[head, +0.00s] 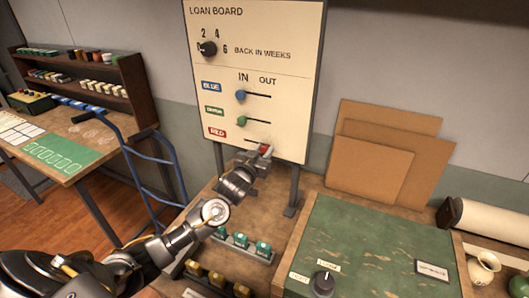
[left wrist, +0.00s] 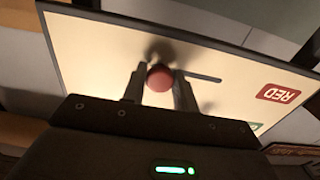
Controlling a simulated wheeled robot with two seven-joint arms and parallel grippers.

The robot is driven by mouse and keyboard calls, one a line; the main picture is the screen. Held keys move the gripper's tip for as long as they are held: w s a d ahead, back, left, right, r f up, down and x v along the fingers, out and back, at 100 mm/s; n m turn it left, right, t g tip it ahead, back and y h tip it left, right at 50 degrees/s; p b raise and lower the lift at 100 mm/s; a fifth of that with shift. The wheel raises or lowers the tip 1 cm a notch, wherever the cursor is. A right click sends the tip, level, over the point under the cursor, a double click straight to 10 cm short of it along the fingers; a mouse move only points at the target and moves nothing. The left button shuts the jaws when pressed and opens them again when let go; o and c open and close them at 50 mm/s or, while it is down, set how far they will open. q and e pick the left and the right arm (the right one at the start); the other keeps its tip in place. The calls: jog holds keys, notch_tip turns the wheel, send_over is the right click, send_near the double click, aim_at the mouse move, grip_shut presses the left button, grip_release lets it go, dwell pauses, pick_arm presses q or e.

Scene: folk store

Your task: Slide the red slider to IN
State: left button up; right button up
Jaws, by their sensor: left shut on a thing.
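The loan board (head: 290,60) stands upright with IN and OUT marked above three slots. The red slider knob (head: 264,148) is in the lowest slot, at the side under OUT, away from the RED label (head: 217,132). My left gripper (head: 262,153) is shut on this knob. In the left wrist view the red knob (left wrist: 160,78) sits between the two fingers, and the bare slot (left wrist: 204,77) runs from it toward the RED label. My right gripper is not in view.
The blue knob (head: 240,95) and green knob (head: 241,121) sit under IN in the slots above. A dial (head: 208,48) is higher on the board. Teal blocks (head: 241,240) stand below my left forearm. A green-topped panel (head: 375,245) lies to the right.

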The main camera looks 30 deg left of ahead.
pick_arm(q)
jog(key=shift+s+a+p, duration=0.2)
jog(key=shift+a+p, duration=0.25)
jog(key=shift+a, duration=3.45)
jog(key=o, duration=0.9)
jog(key=shift+s, duration=0.15)
jog(key=shift+s+r+p, duration=0.1)
jog(key=shift+s+p, duration=0.7)
jog(key=shift+s, duration=0.2)
jog(key=p, duration=0.3)
send_near(247, 140)
jog(key=s, duration=0.2)
jog(key=shift+s+d, duration=0.1)
jog(key=shift+s, duration=0.25)
